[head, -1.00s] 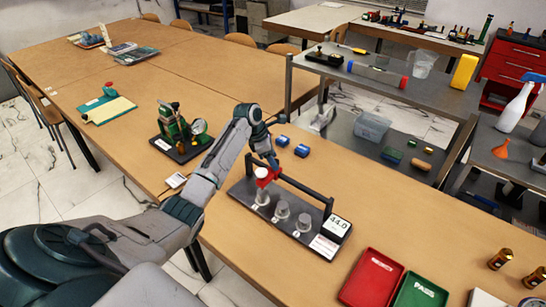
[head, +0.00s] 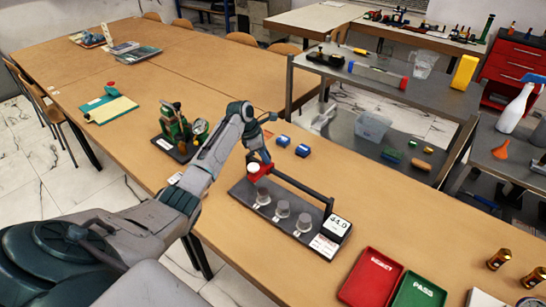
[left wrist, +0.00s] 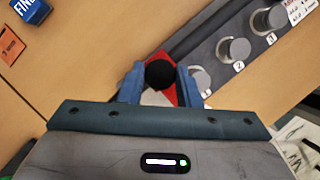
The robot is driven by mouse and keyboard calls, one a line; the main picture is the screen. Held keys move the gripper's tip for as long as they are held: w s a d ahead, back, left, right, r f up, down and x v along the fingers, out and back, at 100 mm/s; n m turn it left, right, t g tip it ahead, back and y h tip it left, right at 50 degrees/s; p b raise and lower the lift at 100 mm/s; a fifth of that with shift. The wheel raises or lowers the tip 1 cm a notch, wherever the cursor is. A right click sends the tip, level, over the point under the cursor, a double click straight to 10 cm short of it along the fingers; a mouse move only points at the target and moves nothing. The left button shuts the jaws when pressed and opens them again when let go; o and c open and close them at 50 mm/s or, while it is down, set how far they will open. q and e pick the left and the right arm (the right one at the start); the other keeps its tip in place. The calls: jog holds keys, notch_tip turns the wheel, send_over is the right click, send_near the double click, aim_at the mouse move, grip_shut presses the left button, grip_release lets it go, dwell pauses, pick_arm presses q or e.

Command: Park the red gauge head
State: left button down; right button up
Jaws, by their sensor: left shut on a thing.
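The red gauge head (head: 262,172) is at the left end of the dark rail on the gauge rig (head: 240,192). My left gripper (head: 258,160) is shut on it. In the left wrist view the blue fingers (left wrist: 161,84) stand on either side of the red head (left wrist: 168,60), with a black round part between them. Three grey cylinders stand in a row on the rig, the leftmost (head: 263,196) nearest the head. The head is left of and behind it. A display (head: 336,227) at the rig's right end reads 44.0. My right gripper is not in view.
Two blue blocks (head: 302,150) lie behind the rig. A green device with a dial (head: 176,131) stands to the left. A red REJECT tray (head: 371,277) and green PASS tray (head: 421,292) lie front right.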

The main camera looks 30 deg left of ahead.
pick_arm(q)
jog(key=a, duration=0.5)
jog(key=shift+w, duration=0.25)
jog(key=shift+a+r, duration=0.15)
jog(key=c, duration=1.4)
grip_release()
jog(key=o, duration=0.3)
jog(key=shift+a, duration=0.1)
jog(key=b+v, duration=0.2)
jog(key=v, duration=0.8)
jog(key=shift+s+a+r, duration=0.2)
